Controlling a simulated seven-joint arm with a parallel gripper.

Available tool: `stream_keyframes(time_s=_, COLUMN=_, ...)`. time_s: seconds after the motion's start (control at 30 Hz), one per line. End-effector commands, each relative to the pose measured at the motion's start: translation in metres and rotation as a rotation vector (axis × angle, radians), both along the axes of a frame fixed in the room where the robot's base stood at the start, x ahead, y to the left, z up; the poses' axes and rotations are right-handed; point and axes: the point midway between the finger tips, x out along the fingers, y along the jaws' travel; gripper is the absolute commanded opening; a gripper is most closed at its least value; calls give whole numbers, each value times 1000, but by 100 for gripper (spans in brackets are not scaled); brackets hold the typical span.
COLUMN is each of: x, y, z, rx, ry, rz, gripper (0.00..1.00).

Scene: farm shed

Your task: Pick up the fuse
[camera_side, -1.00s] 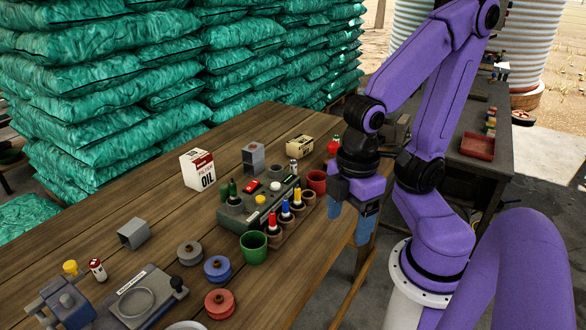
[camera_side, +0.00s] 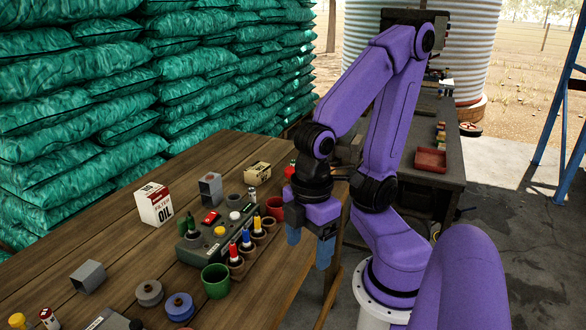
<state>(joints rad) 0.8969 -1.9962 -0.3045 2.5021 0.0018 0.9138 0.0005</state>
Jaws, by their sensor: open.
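I cannot tell for certain which item is the fuse. A small white cylinder with a red band (camera_side: 48,318) stands at the lower left edge, partly cut off. Small red-, blue- and yellow-topped pieces (camera_side: 246,238) stand in a row of brown round holders in front of that device. My gripper (camera_side: 309,243), with blue fingers, is open and empty. It points down at the right edge of the wooden table (camera_side: 120,235), right of the red cup, apart from all these items.
A green cup (camera_side: 215,282), a red cup (camera_side: 275,208) and a grey device (camera_side: 205,247) crowd the table's middle. An oil carton (camera_side: 154,204), a grey box (camera_side: 88,277) and spools (camera_side: 180,307) stand around. Stacked green sacks (camera_side: 80,110) rise behind. Bare wood lies at left.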

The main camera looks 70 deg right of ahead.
Motion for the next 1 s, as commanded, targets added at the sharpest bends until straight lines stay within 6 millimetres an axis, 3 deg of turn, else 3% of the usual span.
stream_keyframes(time_s=0.17, x=0, y=0, z=0, rx=0, ry=0, rz=0, gripper=75)
stream_keyframes(time_s=0.27, x=0, y=0, z=0, rx=0, ry=0, rz=0, gripper=54)
stream_keyframes(time_s=0.63, x=8, y=1, z=1, rx=-4, ry=-5, rz=-56, gripper=54)
stream_keyframes(time_s=0.77, x=35, y=2, z=5, rx=-17, ry=-24, rz=-242, gripper=54)
stream_keyframes(time_s=1.0, x=109, y=-9, z=13, rx=-51, ry=-84, rz=-763, gripper=54)
